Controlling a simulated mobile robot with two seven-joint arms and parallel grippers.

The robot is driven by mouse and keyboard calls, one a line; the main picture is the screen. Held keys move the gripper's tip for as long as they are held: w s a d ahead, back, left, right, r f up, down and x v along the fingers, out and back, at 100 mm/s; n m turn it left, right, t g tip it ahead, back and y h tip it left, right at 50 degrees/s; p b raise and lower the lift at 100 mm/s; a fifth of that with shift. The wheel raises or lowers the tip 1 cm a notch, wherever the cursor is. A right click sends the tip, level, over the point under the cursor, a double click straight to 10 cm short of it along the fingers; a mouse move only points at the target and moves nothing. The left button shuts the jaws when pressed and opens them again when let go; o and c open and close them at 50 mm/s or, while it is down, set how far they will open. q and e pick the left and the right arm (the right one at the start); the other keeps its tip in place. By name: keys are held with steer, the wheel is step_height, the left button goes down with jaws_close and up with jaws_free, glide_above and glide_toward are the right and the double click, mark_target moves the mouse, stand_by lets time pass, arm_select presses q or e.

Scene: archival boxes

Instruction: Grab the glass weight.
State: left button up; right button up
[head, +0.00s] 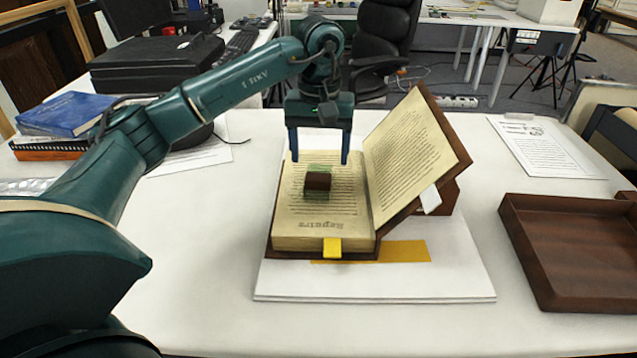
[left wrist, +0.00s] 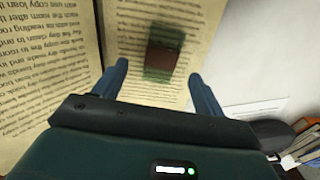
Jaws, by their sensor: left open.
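The glass weight shows as a translucent green piece (head: 319,168) with a dark brown block (head: 318,181) on it, resting on the left page of an open book (head: 320,215). In the left wrist view the green piece (left wrist: 158,74) and its brown block (left wrist: 165,49) look blurred. My left gripper (head: 319,158) is open and empty, pointing down over the upper part of that page. In the left wrist view its two blue fingers (left wrist: 160,70) stand apart, with the weight just beyond and between their tips. My right gripper is not in view.
The book's right page (head: 405,150) leans up on a brown wooden support (head: 440,200). A yellow tab (head: 332,247) sticks out at the book's front. The front of the table is clear.

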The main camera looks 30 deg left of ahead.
mark_target(318, 177)
arm_select(q)
step_height(318, 177, down, 5)
steer(key=shift+a+f+b, duration=0.15)
steer(key=shift+b, duration=0.3)
steer(key=c, duration=1.2)
